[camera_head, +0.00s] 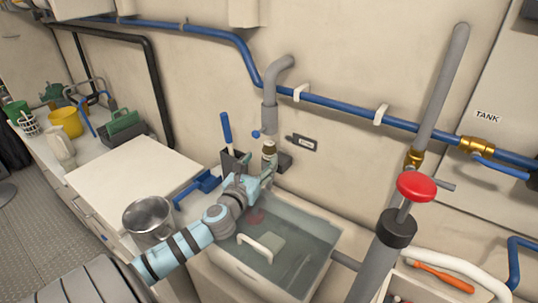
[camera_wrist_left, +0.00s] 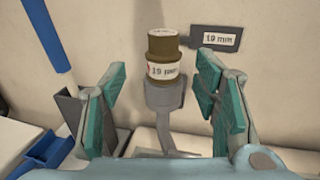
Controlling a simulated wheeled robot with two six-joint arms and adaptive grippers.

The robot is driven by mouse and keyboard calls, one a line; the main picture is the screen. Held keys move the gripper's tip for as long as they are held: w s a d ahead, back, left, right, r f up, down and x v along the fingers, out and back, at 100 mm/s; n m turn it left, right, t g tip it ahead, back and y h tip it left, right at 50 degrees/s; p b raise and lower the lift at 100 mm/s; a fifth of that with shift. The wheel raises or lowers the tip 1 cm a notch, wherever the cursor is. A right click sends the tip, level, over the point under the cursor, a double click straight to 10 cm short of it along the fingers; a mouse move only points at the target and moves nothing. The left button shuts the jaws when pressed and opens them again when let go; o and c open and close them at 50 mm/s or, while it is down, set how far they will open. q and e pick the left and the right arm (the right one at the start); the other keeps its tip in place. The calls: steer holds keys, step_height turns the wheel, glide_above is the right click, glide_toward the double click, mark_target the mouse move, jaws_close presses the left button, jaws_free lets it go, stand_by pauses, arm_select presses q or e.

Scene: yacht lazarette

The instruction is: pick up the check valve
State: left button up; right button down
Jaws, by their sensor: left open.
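The check valve appears to be the stubby olive-brass cylinder with a white "19 mm" label (camera_wrist_left: 162,57). It stands upright on a grey cup-like holder (camera_wrist_left: 164,98) by the wall. In the head view the valve (camera_head: 269,148) shows just beyond my left gripper (camera_head: 262,172). In the left wrist view the green-padded fingers of my left gripper (camera_wrist_left: 162,76) are open, one on each side of the holder, with gaps to both. The valve is centred between the fingers and reaches above their tips. My right gripper is not in view.
A "19 mm" plate (camera_wrist_left: 216,38) is on the wall behind. A blue-handled tool (camera_head: 226,128) stands in a dark holder to the left. A water-filled basin (camera_head: 310,243) lies below; a metal pot (camera_head: 149,216) is left. A red-knobbed pump (camera_head: 416,187) stands right.

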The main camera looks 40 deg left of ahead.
mark_target(268, 153)
arm_select(q)
steer(key=x, duration=0.5)
steer(key=shift+w+d+r, duration=0.1)
steer(key=shift+w, duration=0.7)
jaws_close()
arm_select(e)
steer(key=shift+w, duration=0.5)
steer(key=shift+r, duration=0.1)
